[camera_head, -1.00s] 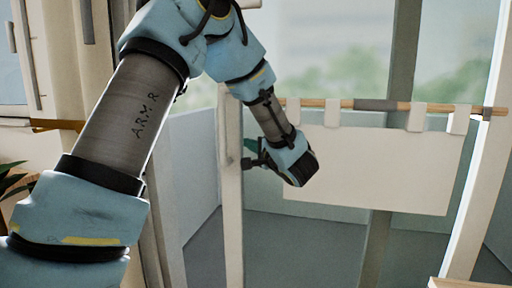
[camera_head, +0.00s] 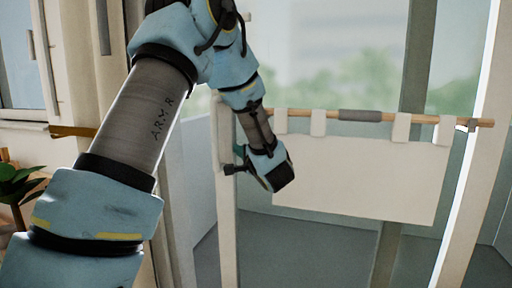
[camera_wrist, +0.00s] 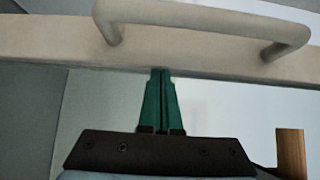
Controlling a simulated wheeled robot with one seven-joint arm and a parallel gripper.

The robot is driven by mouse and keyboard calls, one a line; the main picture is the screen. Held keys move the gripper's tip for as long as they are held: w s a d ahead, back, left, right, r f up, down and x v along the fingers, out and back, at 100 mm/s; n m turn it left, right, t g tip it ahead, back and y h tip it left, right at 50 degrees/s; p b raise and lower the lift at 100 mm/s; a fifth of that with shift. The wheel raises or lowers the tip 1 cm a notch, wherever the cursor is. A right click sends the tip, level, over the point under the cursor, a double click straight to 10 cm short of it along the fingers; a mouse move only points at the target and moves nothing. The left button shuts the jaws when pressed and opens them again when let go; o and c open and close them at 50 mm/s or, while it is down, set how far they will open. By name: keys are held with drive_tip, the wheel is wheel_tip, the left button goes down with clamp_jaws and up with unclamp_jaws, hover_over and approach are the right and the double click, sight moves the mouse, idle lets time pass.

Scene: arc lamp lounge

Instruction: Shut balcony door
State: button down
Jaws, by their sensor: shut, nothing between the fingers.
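The balcony door has a pale frame around glass. Its near upright (camera_head: 226,235) stands left of centre in the head view, and a pale bar handle (camera_wrist: 200,20) spans the frame in the wrist view. My gripper (camera_head: 240,155) is at this upright, below the handle's height as far as I can tell. In the wrist view its green fingers (camera_wrist: 160,75) are together and empty, with their tips at the frame's edge, beside the handle and not around it. I cannot tell whether they touch. How far the door stands open is unclear.
A white cloth (camera_head: 360,175) hangs from a wooden rod (camera_head: 400,117) across the glass. A pale post (camera_head: 470,150) stands at the right. A leafy plant (camera_head: 18,185) is at the lower left, near a window (camera_head: 18,60). The grey balcony floor (camera_head: 310,250) looks clear.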

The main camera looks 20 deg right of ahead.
drive_tip(key=w+a+p, duration=0.1)
drive_tip(key=w+a, duration=1)
drive_tip(key=a, duration=0.4)
drive_tip(key=shift+a, duration=0.4)
